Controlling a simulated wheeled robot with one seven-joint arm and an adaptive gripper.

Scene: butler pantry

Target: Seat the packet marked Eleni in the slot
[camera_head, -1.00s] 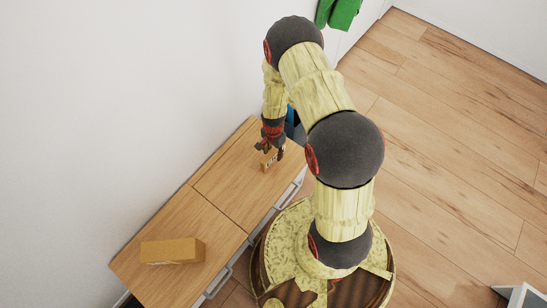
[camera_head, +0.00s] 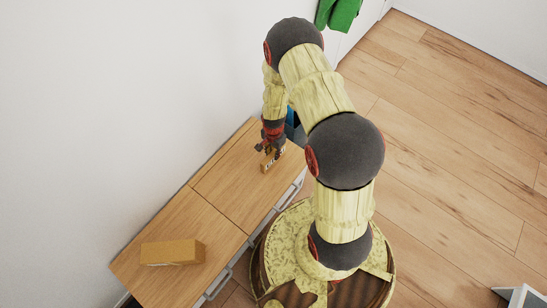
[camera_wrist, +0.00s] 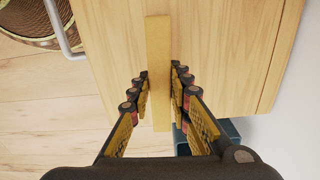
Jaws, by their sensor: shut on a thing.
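A thin tan packet (camera_head: 271,161) stands on edge at the far end of the wooden cabinet top (camera_head: 225,190). Dark print shows on its side, too small to read as a name. My gripper (camera_head: 269,148) is above it, with its fingers down around it. In the wrist view the packet (camera_wrist: 158,50) runs as a narrow upright strip between the two fingers of my gripper (camera_wrist: 160,85), which is shut on it. I cannot tell whether the packet touches the cabinet top. No slot can be made out clearly.
A larger tan box (camera_head: 172,252) lies at the near end of the cabinet top. A blue thing (camera_head: 293,126) is behind my gripper; a teal edge (camera_wrist: 229,131) shows in the wrist view. A white wall borders the cabinet's left side. The middle of the top is clear.

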